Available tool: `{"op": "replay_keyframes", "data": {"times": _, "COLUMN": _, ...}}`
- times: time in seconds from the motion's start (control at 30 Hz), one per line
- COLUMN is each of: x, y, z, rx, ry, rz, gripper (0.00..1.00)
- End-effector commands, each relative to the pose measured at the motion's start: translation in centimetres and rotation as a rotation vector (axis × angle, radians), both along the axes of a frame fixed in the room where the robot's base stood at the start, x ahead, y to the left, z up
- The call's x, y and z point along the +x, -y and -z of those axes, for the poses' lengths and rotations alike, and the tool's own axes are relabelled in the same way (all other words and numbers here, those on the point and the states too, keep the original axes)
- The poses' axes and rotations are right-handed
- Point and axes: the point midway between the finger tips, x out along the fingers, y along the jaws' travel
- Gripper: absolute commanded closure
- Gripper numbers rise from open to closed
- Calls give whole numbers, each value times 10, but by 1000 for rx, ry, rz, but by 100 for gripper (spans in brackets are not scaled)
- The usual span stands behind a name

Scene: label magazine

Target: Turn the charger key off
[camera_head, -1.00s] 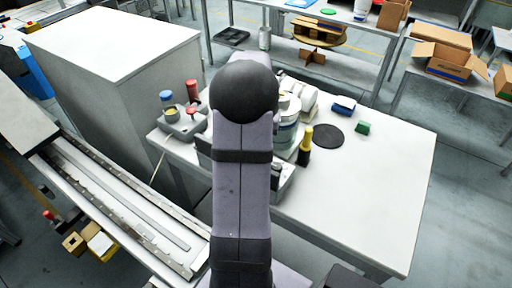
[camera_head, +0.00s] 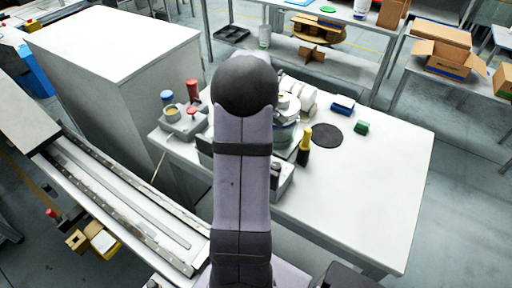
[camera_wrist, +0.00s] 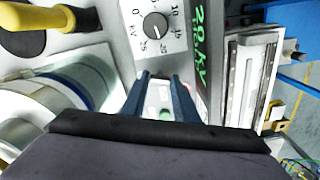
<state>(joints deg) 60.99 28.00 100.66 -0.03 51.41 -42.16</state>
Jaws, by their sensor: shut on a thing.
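In the wrist view, the two dark blue fingers of my gripper (camera_wrist: 160,77) reach down onto the grey charger panel (camera_wrist: 122,60). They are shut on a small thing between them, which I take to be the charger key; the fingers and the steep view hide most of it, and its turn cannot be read. A black dial (camera_wrist: 155,26) with a kV scale sits just beyond the fingertips. A green button (camera_wrist: 165,114) shows between the fingers. Green "20 kV" writing (camera_wrist: 199,45) is to their right. In the head view my arm hides the gripper and key.
A yellow-and-black handled tool (camera_head: 305,145) stands beside the charger, also at upper left in the wrist view (camera_wrist: 30,17). Large rolls (camera_wrist: 60,95) lie left of my gripper. The white table (camera_head: 370,200) is clear at right. A button box (camera_head: 184,122) stands at left.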

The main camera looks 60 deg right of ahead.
Motion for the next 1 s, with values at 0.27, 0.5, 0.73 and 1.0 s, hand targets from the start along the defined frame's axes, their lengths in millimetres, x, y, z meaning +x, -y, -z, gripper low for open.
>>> {"op": "replay_keyframes", "data": {"times": 0.27, "x": 1, "y": 1, "z": -2, "rx": -4, "ry": 3, "rz": -205, "gripper": 96}}
{"op": "replay_keyframes", "data": {"times": 0.5, "x": 1, "y": 1, "z": -1, "rx": -4, "ry": 4, "rz": -308, "gripper": 96}}
{"op": "replay_keyframes", "data": {"times": 0.73, "x": 2, "y": 1, "z": -1, "rx": -5, "ry": 5, "rz": -343, "gripper": 96}}
{"op": "replay_keyframes", "data": {"times": 1.0, "x": 2, "y": 1, "z": -1, "rx": -5, "ry": 4, "rz": -346, "gripper": 96}}
